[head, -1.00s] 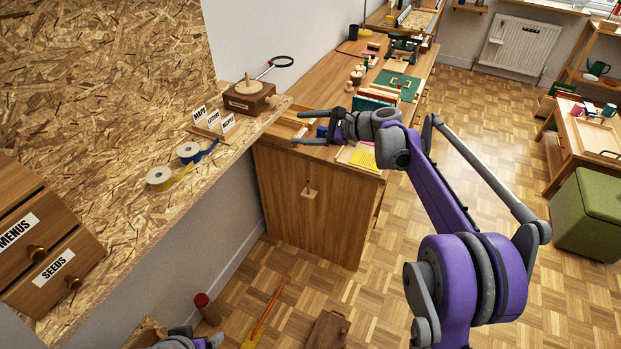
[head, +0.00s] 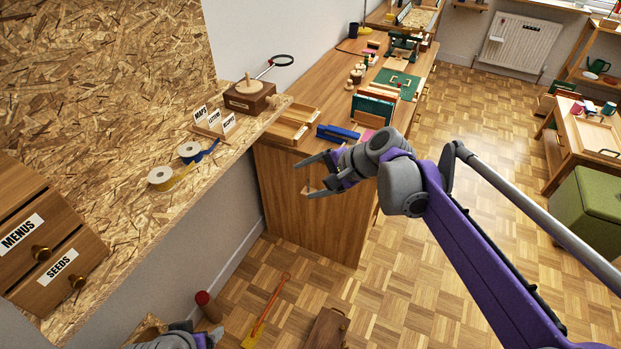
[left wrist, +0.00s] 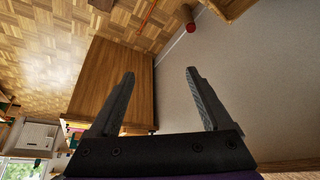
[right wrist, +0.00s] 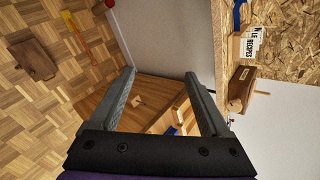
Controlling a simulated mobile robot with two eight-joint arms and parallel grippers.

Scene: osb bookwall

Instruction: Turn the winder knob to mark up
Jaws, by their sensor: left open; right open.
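Any mark on the knob is too small to read. The box also shows in the right wrist view (right wrist: 240,88). My right gripper (head: 304,176) is open and empty, below and right of the box, in front of the wooden cabinet; its fingers also show in the right wrist view (right wrist: 160,82). My left gripper (left wrist: 160,75) is open and empty, low down.
The ledge (head: 150,215) also carries two tape rolls (head: 160,177) and a label stand (head: 212,127). The wooden cabinet (head: 315,225) stands below right of the winder, with a tray (head: 290,125) and a blue object (head: 338,132) on top.

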